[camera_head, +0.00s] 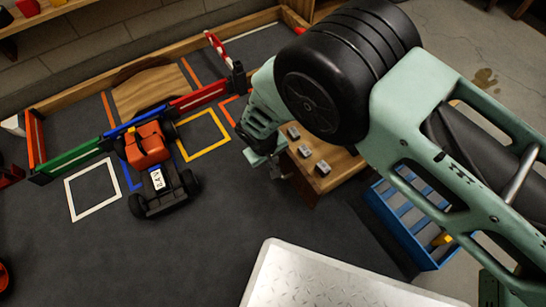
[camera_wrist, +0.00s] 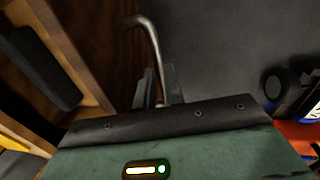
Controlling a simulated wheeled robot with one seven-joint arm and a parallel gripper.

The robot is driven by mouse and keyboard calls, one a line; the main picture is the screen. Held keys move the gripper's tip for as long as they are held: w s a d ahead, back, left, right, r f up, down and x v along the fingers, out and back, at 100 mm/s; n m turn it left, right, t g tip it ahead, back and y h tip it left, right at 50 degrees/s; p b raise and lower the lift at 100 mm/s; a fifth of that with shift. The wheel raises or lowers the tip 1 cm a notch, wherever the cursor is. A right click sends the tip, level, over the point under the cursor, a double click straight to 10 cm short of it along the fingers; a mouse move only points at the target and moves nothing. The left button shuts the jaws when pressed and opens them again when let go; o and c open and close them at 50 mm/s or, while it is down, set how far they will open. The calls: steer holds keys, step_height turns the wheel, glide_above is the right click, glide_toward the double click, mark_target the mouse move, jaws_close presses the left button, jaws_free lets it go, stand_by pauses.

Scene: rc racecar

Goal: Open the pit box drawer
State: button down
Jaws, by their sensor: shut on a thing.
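The wooden pit box (camera_head: 322,172) stands right of centre in the head view, with small grey blocks on its top. In the wrist view its dark brown front (camera_wrist: 108,45) is at upper left. A bent metal handle (camera_wrist: 150,35) sticks out from that front. My gripper (camera_wrist: 157,86) is shut on the handle, with one finger on each side of the rod. In the head view my gripper (camera_head: 262,156) is at the box's left side, and my arm covers part of it. I cannot tell whether the drawer is out from the box.
An orange and black racecar (camera_head: 150,158) stands on the dark floor to the left, by a red, blue and green barrier (camera_head: 75,155). A blue crate (camera_head: 412,208) is right of the box. A wooden ramp (camera_head: 155,90) lies behind the barrier. Dark floor left of the box is clear.

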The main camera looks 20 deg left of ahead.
steer(key=c, duration=1.5)
jaws_free()
steer(key=s+r+p, duration=0.1)
steer(key=r+p, duration=0.1)
steer(key=r, duration=0.3)
steer(key=a+r+p, duration=0.1)
steer(key=r+p, duration=0.1)
steer(key=r, duration=0.4)
steer(key=s+a+r+p, duration=0.1)
steer(key=r+p, duration=0.2)
steer(key=r, duration=0.3)
steer(key=shift+s, duration=0.3)
